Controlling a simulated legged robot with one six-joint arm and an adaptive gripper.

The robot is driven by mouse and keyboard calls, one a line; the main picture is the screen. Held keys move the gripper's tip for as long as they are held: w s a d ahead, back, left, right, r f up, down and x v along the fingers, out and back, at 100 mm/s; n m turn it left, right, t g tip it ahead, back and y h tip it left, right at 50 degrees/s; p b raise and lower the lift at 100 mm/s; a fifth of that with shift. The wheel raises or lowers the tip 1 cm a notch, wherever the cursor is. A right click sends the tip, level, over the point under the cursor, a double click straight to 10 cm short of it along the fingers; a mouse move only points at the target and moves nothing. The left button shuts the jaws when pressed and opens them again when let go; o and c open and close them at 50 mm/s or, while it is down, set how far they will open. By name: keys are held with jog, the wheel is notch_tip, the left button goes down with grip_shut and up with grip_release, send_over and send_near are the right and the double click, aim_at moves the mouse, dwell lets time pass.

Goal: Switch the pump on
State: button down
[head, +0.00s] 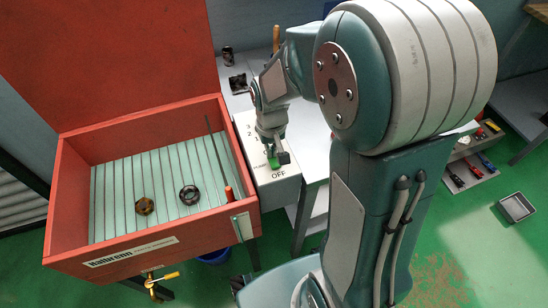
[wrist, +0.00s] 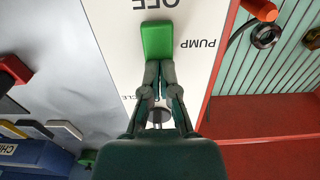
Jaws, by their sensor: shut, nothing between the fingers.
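The pump switch is a green rocker (wrist: 158,40) on a white panel (wrist: 112,42) marked PUMP and OFF, with the lettering upside down in the wrist view. In the head view the green rocker (head: 276,162) shows just below my gripper. My gripper (wrist: 159,64) is shut and empty. Its fingertips meet at the near edge of the rocker in the wrist view; I cannot tell whether they touch it. A round grey knob (wrist: 158,113) shows partly behind the fingers. Which way the rocker is tilted is not clear.
Left of the panel stands an open red washer basin (head: 150,255) holding a brass ring (head: 145,205), a dark ring (head: 190,195) and an orange-handled tool (head: 229,193). A grey cart shelf (head: 465,170) with tools is at the right.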

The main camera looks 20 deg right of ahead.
jog(key=shift+r, duration=3.45)
jog(key=shift+r, duration=0.1)
jog(key=s+r+t, duration=0.5)
jog(key=s+r, duration=0.5)
jog(key=s, duration=0.4)
jog(key=shift+r+t, duration=0.3)
jog(key=shift+r, duration=0.1)
